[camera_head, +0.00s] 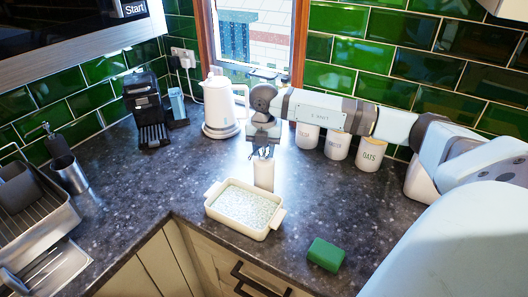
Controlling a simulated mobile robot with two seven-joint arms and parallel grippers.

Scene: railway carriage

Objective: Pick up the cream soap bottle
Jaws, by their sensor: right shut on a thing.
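The cream soap bottle (263,174) is a small pale cylinder. It is upright behind the cream dish, near the middle of the dark counter. My right gripper (263,153) comes down on it from above and is shut on its top. The fingers hide the upper end of the bottle. I cannot tell whether its base touches the counter. My left gripper is not in view.
A cream two-handled dish (211,203) stands just in front of the bottle. A green block (326,254) lies front right. A white kettle (220,106) and labelled canisters (370,154) stand at the back. A metal rack (45,226) is at left. The counter between rack and dish is clear.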

